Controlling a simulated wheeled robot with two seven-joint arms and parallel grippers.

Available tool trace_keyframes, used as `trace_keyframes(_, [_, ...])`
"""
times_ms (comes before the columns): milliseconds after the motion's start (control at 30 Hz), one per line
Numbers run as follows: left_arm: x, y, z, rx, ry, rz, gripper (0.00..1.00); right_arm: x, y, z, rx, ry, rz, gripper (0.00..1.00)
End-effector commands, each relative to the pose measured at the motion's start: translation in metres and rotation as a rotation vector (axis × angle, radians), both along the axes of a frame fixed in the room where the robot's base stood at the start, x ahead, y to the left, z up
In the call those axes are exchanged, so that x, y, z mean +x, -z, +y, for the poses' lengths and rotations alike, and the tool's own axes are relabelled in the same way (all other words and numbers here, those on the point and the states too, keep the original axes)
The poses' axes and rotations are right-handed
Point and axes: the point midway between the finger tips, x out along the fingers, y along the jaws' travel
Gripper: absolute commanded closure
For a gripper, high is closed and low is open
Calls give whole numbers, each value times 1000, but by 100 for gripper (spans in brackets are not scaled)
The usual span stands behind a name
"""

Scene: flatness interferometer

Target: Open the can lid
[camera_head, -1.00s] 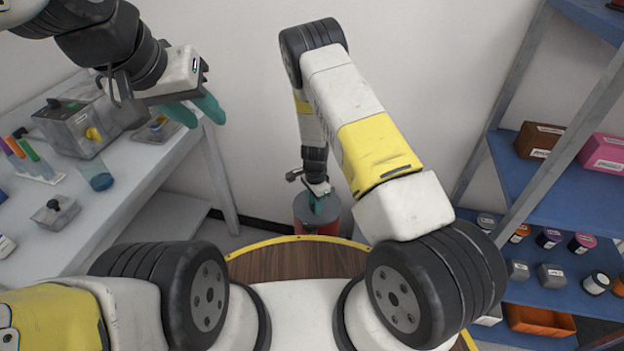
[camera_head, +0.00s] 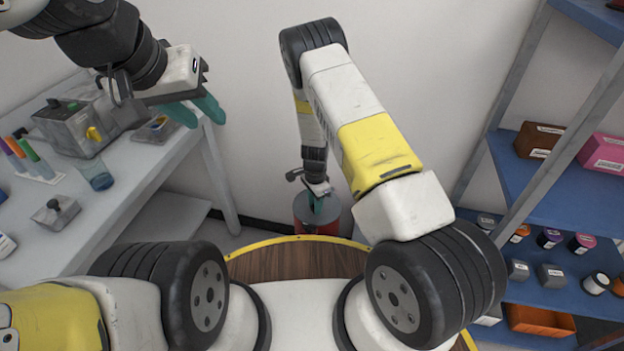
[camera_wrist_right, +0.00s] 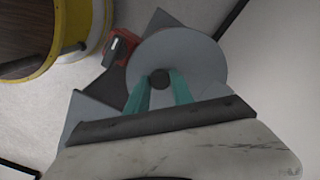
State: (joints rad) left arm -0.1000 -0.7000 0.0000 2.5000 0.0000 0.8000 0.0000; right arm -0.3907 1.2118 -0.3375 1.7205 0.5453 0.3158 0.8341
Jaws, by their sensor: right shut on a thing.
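The can (camera_head: 334,228) is red and stands on the floor by the wall, beyond my wooden-topped base. Its round grey lid (camera_head: 329,211) is at the top of the can. In the right wrist view the lid (camera_wrist_right: 205,62) is a grey disc with a dark knob (camera_wrist_right: 158,79), and part of the red can (camera_wrist_right: 118,60) shows past its edge. My right gripper (camera_head: 318,205) is shut on the knob, a teal finger on each side; its fingers show in the wrist view (camera_wrist_right: 160,90). I cannot tell whether the lid is lifted. My left gripper (camera_head: 196,109) is open and empty, up at the left.
A blue shelf rack (camera_head: 545,190) with boxes and jars stands at the right. The back wall is close behind the can.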

Motion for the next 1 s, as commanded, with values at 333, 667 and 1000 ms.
trace_keyframes(333, [0, 0, 0, 0, 0, 0, 65, 10, -16, -2, 35, 1, 100, 100])
trace_keyframes(667, [0, 0, 0, 0, 0, 0, 65, 29, -45, -9, 112, 2, 337, 100])
trace_keyframes(1000, [0, 0, 0, 0, 0, 0, 65, 44, -62, -14, 165, 0, 500, 100])
